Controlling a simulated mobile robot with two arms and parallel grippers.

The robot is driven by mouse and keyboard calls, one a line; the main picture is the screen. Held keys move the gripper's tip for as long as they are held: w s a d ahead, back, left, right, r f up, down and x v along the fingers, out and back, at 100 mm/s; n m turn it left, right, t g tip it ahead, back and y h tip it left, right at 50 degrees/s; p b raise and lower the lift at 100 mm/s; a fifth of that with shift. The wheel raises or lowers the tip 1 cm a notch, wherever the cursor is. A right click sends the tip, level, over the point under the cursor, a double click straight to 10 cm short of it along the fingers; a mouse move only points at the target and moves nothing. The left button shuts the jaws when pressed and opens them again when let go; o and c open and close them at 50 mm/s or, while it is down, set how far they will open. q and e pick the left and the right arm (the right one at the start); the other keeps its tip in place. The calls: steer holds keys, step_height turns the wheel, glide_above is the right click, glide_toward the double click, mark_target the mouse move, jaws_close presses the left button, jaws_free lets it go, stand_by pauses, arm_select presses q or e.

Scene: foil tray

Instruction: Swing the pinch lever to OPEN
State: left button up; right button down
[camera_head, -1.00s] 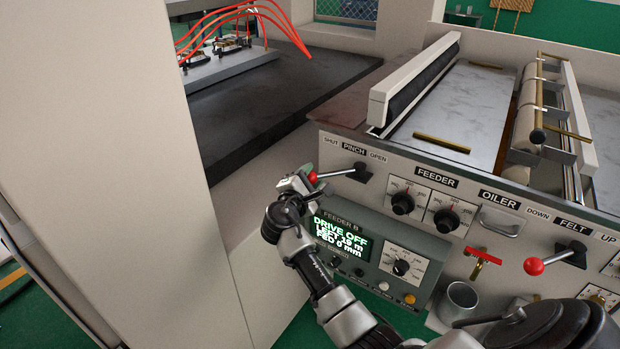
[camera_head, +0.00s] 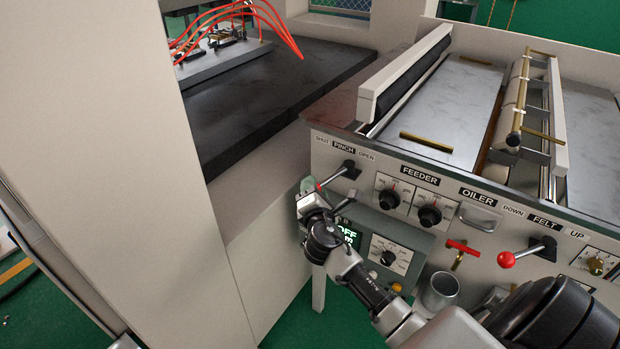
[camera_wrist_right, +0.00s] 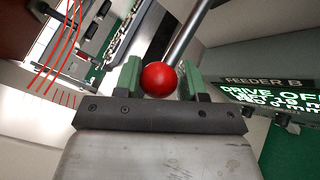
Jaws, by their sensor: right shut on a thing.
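The pinch lever (camera_head: 333,177) is a metal rod on a dark pivot below the PINCH label (camera_head: 343,147), between SHUT and OPEN. In the head view it slopes down and left from the pivot, toward the SHUT side. Its red ball knob (camera_wrist_right: 159,78) sits between the green-padded fingers of my right gripper (camera_wrist_right: 160,80) in the right wrist view. My right gripper (camera_head: 307,190) is shut on the knob, and it mostly hides the knob in the head view. My left gripper is not in view.
The FEEDER B display (camera_head: 348,236) is partly covered by my right arm. FEEDER knobs (camera_head: 389,199), a red-handled valve (camera_head: 462,248), a metal cup (camera_head: 438,291) and the FELT lever (camera_head: 506,260) lie to the right. A cream cabinet wall (camera_head: 90,150) stands at left.

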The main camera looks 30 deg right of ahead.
arm_select(q)
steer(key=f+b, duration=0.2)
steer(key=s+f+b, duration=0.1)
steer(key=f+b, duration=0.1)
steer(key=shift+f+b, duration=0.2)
steer(key=shift+b, duration=0.15)
arm_select(e)
steer(key=s+d+n+t+y, duration=0.1)
steer(key=s+d+n+y, duration=0.6)
steer(key=y, duration=0.6)
steer(key=shift+s+n+y, duration=0.3)
steer(key=shift+s+n, duration=0.7)
steer(key=shift+s, duration=0.15)
steer(key=shift+r, duration=0.2)
steer(key=c, duration=1.1)
jaws_free()
steer(key=shift+c, duration=0.2)
steer(key=o, duration=0.5)
steer(key=shift+s+d+f, duration=0.1)
steer(key=shift+d, duration=0.2)
steer(key=shift+c, duration=0.2)
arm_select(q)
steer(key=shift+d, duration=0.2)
arm_select(e)
steer(key=shift+a, duration=0.15)
